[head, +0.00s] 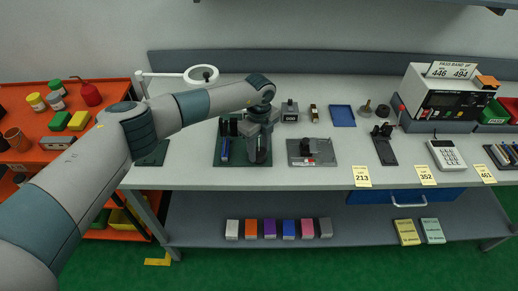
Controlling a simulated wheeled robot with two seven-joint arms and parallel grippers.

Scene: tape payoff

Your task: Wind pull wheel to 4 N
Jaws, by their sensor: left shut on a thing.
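My left arm reaches in from the left, and my left gripper (258,156) points down at the right side of a dark fixture (230,128) on a dark green mat (229,161) on the bench. The gripper is shut on a small part of this fixture; the fingers and wrist cover it, so I cannot tell its shape. A blue upright piece (224,150) shows left of the gripper. I cannot make out the pull wheel or any force reading. My right gripper is out of view.
A grey plate with a black block (308,151) lies right of the gripper. An orange cart (22,128) stands left. Small boxes line the lower shelf (380,228).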

